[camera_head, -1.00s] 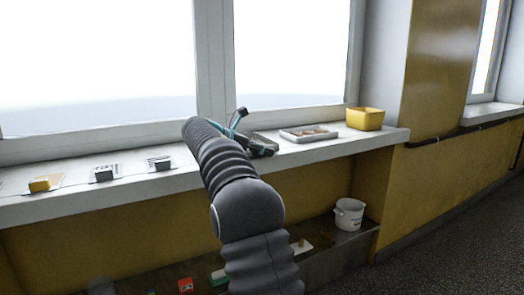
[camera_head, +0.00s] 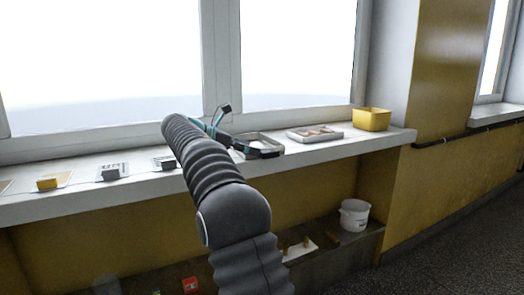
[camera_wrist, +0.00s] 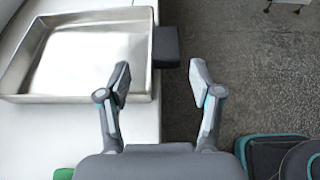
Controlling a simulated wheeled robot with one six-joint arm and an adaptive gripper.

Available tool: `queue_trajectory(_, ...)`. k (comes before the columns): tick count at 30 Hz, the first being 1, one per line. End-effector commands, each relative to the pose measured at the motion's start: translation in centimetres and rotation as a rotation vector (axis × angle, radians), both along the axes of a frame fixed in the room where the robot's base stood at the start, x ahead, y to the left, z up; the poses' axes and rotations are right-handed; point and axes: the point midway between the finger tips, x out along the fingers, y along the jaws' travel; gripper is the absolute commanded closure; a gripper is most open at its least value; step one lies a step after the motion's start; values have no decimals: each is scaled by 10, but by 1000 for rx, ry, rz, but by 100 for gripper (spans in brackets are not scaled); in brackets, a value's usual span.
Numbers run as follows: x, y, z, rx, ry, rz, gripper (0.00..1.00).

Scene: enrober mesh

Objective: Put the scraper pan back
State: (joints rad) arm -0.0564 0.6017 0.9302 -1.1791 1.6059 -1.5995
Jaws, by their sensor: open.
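A shallow metal pan (camera_wrist: 88,62) with a dark block-like handle (camera_wrist: 166,47) lies on the white windowsill at the left of the wrist view. The handle sticks out to the right, past the sill's front edge. In the head view the pan (camera_head: 262,138) sits behind my gripper (camera_head: 262,153), which partly hides it. My gripper (camera_wrist: 160,78) is open and empty. In the wrist view the handle lies ahead of the gap between its fingertips, apart from both. No separate stand or slot for the pan can be made out.
On the sill, a white tray (camera_head: 315,139) with brownish pieces and a yellow tub (camera_head: 372,120) stand to the right. Small blocks on cards, including a yellow one (camera_head: 47,184), sit to the left. A white bucket (camera_head: 354,216) stands on the lower shelf (camera_head: 340,241).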

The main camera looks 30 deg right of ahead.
Motion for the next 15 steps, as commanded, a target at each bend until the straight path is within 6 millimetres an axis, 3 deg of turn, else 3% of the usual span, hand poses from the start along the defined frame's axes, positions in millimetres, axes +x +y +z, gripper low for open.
queue_trajectory(6,-1,40,17,0,-3,1,35)
queue_trajectory(15,-2,63,27,0,-1,-2,35)
